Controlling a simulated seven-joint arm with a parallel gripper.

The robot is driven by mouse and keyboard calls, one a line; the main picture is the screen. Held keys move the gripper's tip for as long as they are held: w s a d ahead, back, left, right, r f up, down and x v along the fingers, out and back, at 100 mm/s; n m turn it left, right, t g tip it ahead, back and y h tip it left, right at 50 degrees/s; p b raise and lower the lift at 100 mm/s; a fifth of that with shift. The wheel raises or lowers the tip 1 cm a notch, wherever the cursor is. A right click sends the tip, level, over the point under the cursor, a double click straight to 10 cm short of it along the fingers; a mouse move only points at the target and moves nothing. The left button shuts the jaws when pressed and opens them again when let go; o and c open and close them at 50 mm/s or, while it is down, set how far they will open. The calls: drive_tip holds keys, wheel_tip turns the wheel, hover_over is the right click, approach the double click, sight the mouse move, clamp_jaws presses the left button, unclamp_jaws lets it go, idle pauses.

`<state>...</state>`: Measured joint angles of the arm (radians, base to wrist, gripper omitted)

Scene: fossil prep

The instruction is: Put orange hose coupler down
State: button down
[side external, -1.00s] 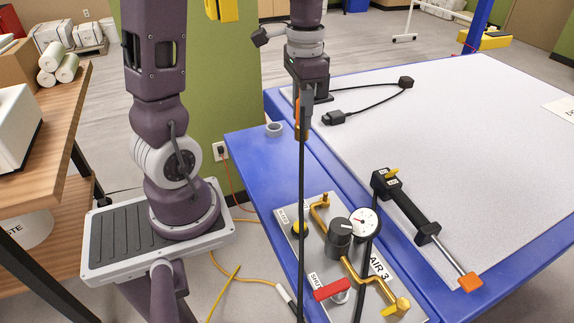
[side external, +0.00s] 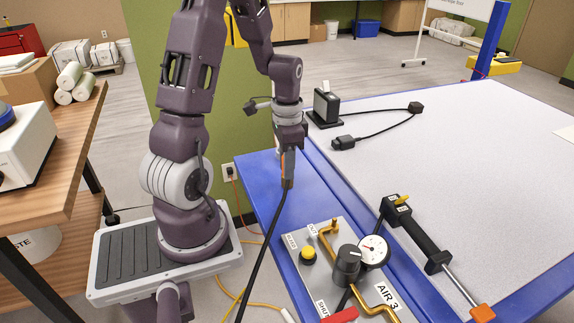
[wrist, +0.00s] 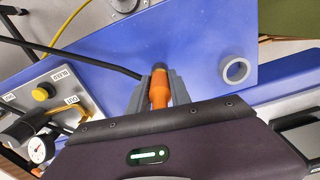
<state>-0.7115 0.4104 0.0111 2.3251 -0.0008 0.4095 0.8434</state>
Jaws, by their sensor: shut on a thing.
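The orange hose coupler (wrist: 159,92) is gripped between the two grey fingers of my gripper (side external: 288,180) in the wrist view. A black hose (side external: 262,240) runs from it down past the valve panel in the side view. In the side view the fingers mostly hide the coupler. My gripper (wrist: 160,84) is over the blue bench edge (wrist: 200,55). A grey ring (wrist: 236,70) stands on the blue surface, to the right of the coupler and apart from it in the wrist view. I cannot tell whether the coupler touches the bench.
The valve panel (side external: 325,240) with a yellow button, black knob, brass pipe and gauge (side external: 373,251) sits at the near end of the blue strip. A black cylinder (side external: 420,235) lies on the light tabletop (side external: 480,170). A black stand (side external: 325,107) is behind my gripper.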

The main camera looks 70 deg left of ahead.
drive_tip(key=shift+f, duration=0.1)
drive_tip(key=c, duration=1.2)
unclamp_jaws()
drive_tip(key=shift+r, duration=0.4)
drive_tip(key=r, duration=0.8)
drive_tip(key=d+r, duration=0.1)
drive_tip(key=r, duration=0.3)
drive_tip(key=s+d+r+t, duration=0.2)
drive_tip(key=s+d, duration=0.1)
drive_tip(key=d, duration=0.3)
drive_tip(key=s+d+r+n+t, duration=0.1)
drive_tip(key=s+d+r, duration=0.1)
drive_tip(key=d, duration=0.4)
drive_tip(key=s+d+r+t, duration=0.2)
drive_tip(key=s+d, duration=0.2)
drive_tip(key=d, duration=0.2)
drive_tip(key=shift+s+d+r+t, duration=0.2)
drive_tip(key=shift+d+r+t, duration=0.05)
drive_tip(key=shift+d+t, duration=0.1)
